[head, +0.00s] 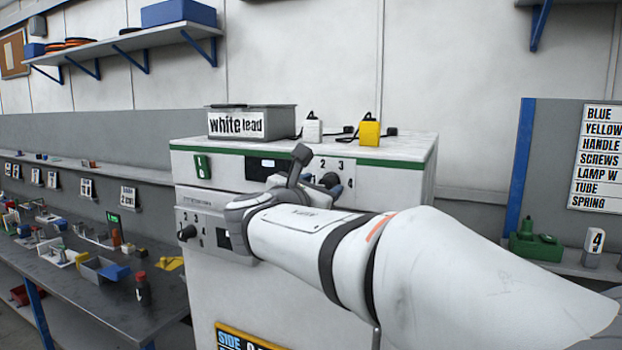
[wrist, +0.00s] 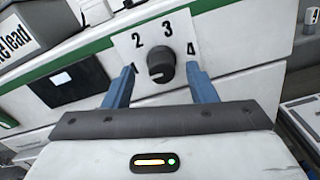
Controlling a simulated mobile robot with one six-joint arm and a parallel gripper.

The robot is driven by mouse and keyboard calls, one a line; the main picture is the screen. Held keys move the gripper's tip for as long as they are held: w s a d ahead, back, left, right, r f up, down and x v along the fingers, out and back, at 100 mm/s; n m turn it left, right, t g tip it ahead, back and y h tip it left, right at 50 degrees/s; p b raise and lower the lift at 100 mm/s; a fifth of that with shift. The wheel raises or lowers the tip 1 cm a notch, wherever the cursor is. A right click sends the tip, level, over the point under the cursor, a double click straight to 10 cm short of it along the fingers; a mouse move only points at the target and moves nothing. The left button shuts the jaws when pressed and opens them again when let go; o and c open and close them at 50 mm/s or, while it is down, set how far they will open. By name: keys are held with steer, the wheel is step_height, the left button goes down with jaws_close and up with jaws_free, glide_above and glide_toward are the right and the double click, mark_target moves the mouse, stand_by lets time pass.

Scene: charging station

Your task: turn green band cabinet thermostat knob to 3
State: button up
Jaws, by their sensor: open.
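The green band cabinet (head: 385,152) stands in the middle of the head view, with a green stripe along its top edge. Its black thermostat knob (head: 328,179) is on a white dial plate numbered 1 to 4. In the wrist view the knob (wrist: 161,65) sits centred ahead of my gripper, below and between the 2 and the 3. I cannot clearly tell where its pointer is. My gripper (wrist: 162,78) is open, its blue fingers on either side of the knob with gaps, not visibly touching it. The left finger is close to the 1, the right one below the 4.
A dark display (head: 260,168) is left of the dial. A grey panel with another black knob (head: 187,233) sits lower left. A "white lead" box (head: 238,123) and a yellow charger (head: 370,131) stand on top. A cluttered workbench (head: 85,268) is at left.

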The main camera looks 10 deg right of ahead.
mark_target(325, 184)
steer(key=shift+p+x, duration=0.3)
steer(key=shift+x, duration=1.25)
steer(key=shift+c, duration=0.3)
steer(key=c, duration=0.9)
